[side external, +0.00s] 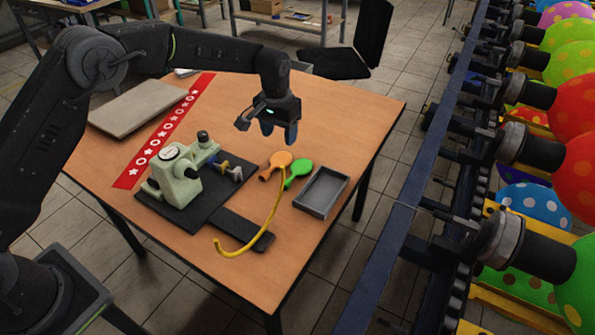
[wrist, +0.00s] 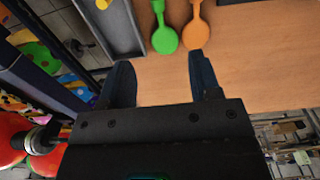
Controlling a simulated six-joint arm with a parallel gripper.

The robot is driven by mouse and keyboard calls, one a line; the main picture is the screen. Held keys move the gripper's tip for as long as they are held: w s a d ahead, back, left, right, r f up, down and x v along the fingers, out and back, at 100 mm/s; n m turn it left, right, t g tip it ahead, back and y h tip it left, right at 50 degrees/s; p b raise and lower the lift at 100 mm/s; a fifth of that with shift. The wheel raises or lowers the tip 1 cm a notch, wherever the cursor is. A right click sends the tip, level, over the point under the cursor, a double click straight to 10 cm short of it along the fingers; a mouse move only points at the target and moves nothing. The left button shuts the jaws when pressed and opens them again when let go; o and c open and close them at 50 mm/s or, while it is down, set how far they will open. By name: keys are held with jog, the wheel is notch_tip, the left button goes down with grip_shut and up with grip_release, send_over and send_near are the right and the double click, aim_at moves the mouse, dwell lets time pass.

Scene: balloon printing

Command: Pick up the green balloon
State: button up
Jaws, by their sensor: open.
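The green balloon (side external: 298,172) lies flat and uninflated on the wooden table, between an orange balloon (side external: 275,166) and a grey tray. In the wrist view the green balloon (wrist: 164,38) shows just beyond my fingertips, between the tray and the orange balloon (wrist: 196,35). My gripper (side external: 267,133) hangs above the table, pointing down, apart from the balloons. In the wrist view my gripper (wrist: 160,75) has its two fingers spread with only bare table between them.
The grey tray (side external: 321,192) sits right of the green balloon. A long yellow balloon (side external: 275,214) curves beside the orange one. A pale green device (side external: 178,185) stands on a dark mat. A red printed strip (side external: 165,128) lies at left. The table's back right (side external: 345,105) is clear.

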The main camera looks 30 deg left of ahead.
send_over(286, 182)
notch_tip(286, 182, down, 12)
jog(key=shift+r, duration=0.15)
jog(key=shift+s+a+f, duration=0.1)
jog(key=shift+f, duration=3.05)
jog(key=shift+c, duration=0.4)
jog(key=c, duration=0.8)
